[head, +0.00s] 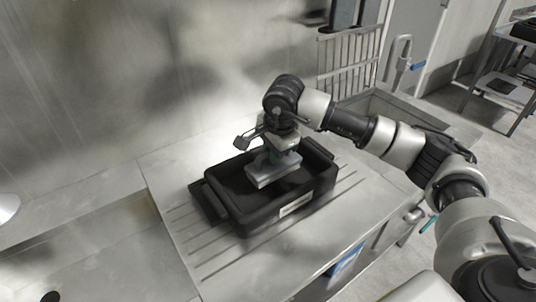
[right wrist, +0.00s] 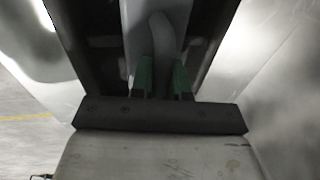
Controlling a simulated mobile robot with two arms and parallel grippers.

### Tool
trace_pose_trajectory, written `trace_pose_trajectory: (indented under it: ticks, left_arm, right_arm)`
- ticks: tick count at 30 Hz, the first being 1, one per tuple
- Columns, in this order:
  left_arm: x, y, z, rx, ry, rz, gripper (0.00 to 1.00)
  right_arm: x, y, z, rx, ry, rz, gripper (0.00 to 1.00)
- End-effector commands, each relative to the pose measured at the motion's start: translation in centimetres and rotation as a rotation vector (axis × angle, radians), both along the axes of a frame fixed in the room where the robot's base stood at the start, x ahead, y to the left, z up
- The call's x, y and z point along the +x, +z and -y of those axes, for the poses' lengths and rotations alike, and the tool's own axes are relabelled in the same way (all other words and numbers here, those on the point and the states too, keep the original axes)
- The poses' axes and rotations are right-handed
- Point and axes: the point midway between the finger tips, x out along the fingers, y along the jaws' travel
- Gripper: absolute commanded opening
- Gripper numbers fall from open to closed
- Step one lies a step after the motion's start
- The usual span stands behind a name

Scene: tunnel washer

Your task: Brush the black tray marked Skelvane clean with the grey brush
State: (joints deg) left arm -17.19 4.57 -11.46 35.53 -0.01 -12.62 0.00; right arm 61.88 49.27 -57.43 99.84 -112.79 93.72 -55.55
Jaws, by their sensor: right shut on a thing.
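The black tray (head: 237,207) lies on the ridged steel drainboard. A pale label is on its front wall; its lettering is too small to read. My right gripper (head: 277,152) is over the tray, shut on the grey brush (head: 274,172). The brush's pale block is inside the tray's outline, low over the floor; I cannot tell whether it touches. In the right wrist view, the green-padded fingers of the right gripper (right wrist: 163,78) close around the grey brush handle (right wrist: 161,38). Any dirt on the tray floor is not distinguishable. My left gripper is not in view.
The steel drainboard (head: 180,192) has bare room left and in front of the tray. A steel wall stands behind it. A shelf unit (head: 497,86) stands at far right.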

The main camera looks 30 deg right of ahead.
Motion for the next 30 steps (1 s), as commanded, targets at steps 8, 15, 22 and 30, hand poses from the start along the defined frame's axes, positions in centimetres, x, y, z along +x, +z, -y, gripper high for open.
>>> trace_pose_trajectory:
  ticks: [8, 15, 22, 30]
  left_arm:
    - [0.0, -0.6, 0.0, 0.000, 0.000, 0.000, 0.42]
    - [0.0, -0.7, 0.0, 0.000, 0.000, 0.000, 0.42]
    - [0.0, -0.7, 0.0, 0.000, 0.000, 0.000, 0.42]
    - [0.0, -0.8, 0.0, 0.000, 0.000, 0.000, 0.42]
  right_arm:
    - [0.4, 0.1, 2.7, -0.001, -0.004, 0.001, 0.00]
    - [0.5, 0.3, 3.2, 0.001, 0.001, 0.002, 0.00]
    - [0.2, 0.2, 0.9, 0.000, 0.002, 0.003, 0.00]
    - [0.0, 0.1, -0.5, 0.000, 0.001, 0.003, 0.00]
